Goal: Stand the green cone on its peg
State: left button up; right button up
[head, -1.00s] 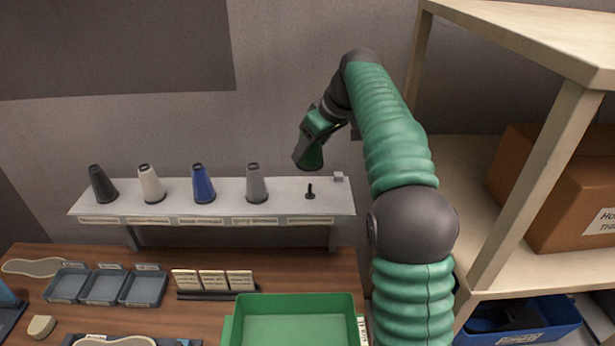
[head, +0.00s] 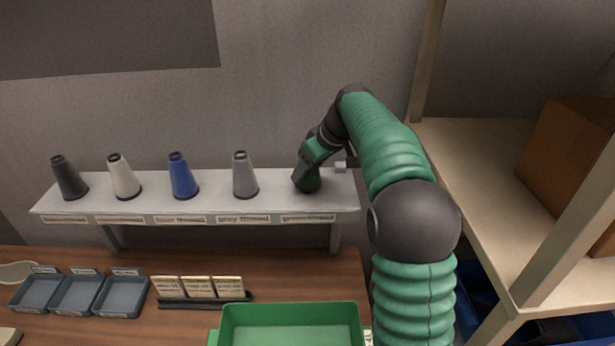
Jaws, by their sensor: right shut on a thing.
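The green cone (head: 308,182) is at the right end of the white shelf, behind the label at that end. It covers the spot of the dark peg, which is hidden now. The cone looks upright, with its base at the shelf top; I cannot tell whether it is fully seated. My right gripper (head: 306,164) is shut on the cone from above and hides its upper part. My left gripper is not in view.
Black (head: 68,178), white (head: 124,177), blue (head: 182,176) and grey (head: 244,175) cones stand along the shelf (head: 150,207) to the left. A green bin (head: 290,312) lies below. A wooden rack (head: 470,200) stands at right.

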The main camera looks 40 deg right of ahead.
jog(key=shift+w+d+f, duration=0.1)
jog(key=shift+d+f, duration=0.05)
jog(key=shift+f, duration=0.4)
jog(key=shift+d+f, duration=0.15)
jog(key=shift+f, duration=0.4)
jog(key=shift+a+r, duration=0.15)
jog(key=shift+a, duration=0.2)
jog(key=shift+a+f, duration=0.2)
jog(key=shift+a, duration=0.1)
jog(key=o, duration=1.5)
jog(key=shift+o, duration=0.6)
jog(key=shift+d, duration=0.35)
jog(key=shift+r, duration=0.4)
jog(key=v, duration=1.1)
jog(key=shift+s+r+b, duration=0.25)
jog(key=shift+r+b, duration=0.05)
